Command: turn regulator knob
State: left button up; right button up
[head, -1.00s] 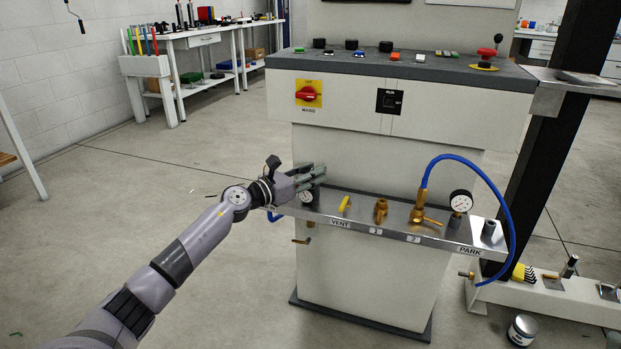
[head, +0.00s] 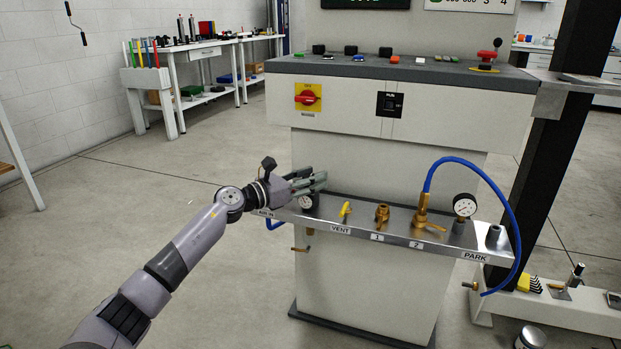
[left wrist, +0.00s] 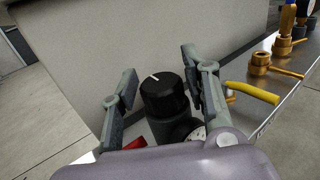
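The regulator knob (left wrist: 163,93) is black with a white mark on its top and shows in the left wrist view. My left gripper (left wrist: 160,75) has its two fingers apart, one on each side of the knob; a gap shows on the left, and I cannot tell whether the right finger touches. In the head view my left gripper (head: 318,180) is over the left end of the metal shelf and hides the knob. A gauge (head: 308,202) sits just below it, and its dial (left wrist: 197,134) is partly hidden in the left wrist view. My right gripper is not in view.
The shelf (head: 350,230) carries a yellow vent lever (head: 345,209), brass fittings (head: 382,214) and a second gauge (head: 465,206). A blue hose (head: 508,210) loops at the right. The cabinet wall (head: 390,165) stands close behind the gripper. Open floor lies left.

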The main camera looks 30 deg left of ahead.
pick_arm(q)
jog(key=shift+o, duration=0.9)
jog(key=v, duration=1.2)
